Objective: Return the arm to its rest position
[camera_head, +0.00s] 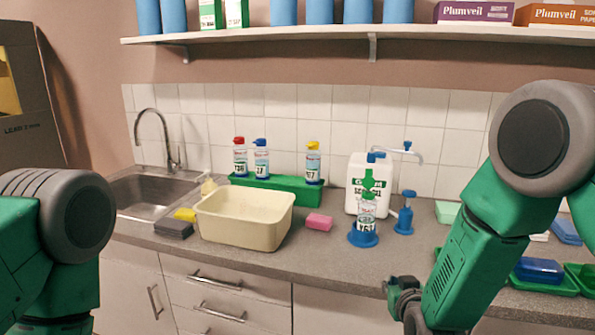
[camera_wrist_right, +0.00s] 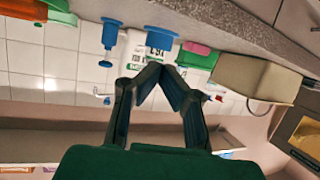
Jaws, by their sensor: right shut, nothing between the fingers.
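My right arm (camera_head: 480,230) is green and grey and comes in from the right, bent with its forearm pointing down. My right gripper (camera_head: 398,290) is low in front of the counter edge in the head view. In the right wrist view my right gripper (camera_wrist_right: 156,72) has its dark fingertips together with nothing between them. My left arm (camera_head: 60,235) shows at the left edge; its gripper is out of view.
The counter (camera_head: 285,255) holds a cream basin (camera_head: 245,228), a pink sponge (camera_head: 319,222), a bottle in a blue stand (camera_head: 363,237), a white canister (camera_head: 362,180) and a green tray with bottles (camera_head: 280,187). A sink (camera_head: 150,195) is left. A shelf (camera_head: 300,34) runs above. Drawers are below.

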